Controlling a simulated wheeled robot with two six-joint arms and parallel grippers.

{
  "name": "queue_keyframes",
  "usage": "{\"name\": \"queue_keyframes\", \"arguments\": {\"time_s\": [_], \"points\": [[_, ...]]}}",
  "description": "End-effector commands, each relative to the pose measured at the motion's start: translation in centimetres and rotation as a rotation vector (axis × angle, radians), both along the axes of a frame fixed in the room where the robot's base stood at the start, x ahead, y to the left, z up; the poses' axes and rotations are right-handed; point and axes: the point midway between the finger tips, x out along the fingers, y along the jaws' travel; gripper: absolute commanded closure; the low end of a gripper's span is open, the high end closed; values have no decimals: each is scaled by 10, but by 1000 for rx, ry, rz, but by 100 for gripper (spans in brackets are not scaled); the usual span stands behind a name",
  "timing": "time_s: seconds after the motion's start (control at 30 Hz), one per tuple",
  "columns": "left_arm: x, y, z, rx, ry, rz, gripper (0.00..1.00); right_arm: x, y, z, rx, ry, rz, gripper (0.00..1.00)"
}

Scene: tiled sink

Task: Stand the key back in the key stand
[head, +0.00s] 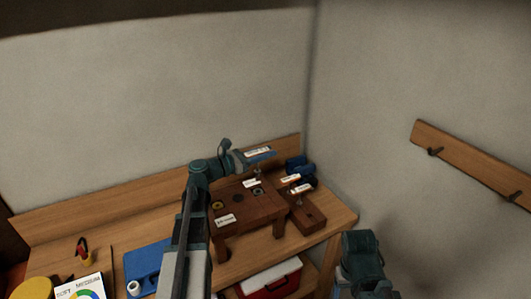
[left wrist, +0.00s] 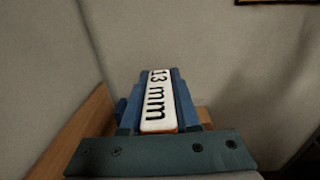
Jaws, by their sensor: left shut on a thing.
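My left gripper (head: 258,155) is shut on the key, whose white label (left wrist: 157,100) reads "13 mm" in the left wrist view. The key's label (head: 259,152) also shows in the head view, above the back of a wooden stand.
A lower wooden block (head: 308,217) with labelled pieces stands right of the stand, with a dark blue object (head: 299,166) behind. A red-and-white box (head: 270,283) is below. A hook rail (head: 470,160) hangs right.

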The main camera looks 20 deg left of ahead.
Motion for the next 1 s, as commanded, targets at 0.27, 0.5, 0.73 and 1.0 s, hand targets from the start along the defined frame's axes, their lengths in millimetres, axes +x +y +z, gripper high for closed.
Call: {"name": "queue_keyframes", "arguments": {"time_s": [0.27, 0.5, 0.73, 1.0], "points": [[0, 0, -30, 0, 0, 0, 100, 0, 0, -30, 0, 0, 0, 30], [0, 0, -40, 0, 0, 0, 100, 0, 0, -40, 0, 0, 0, 30], [0, 0, -39, 0, 0, 0, 100, 0, 0, -39, 0, 0, 0, 30], [0, 0, -39, 0, 0, 0, 100, 0, 0, -39, 0, 0, 0, 30]]}}
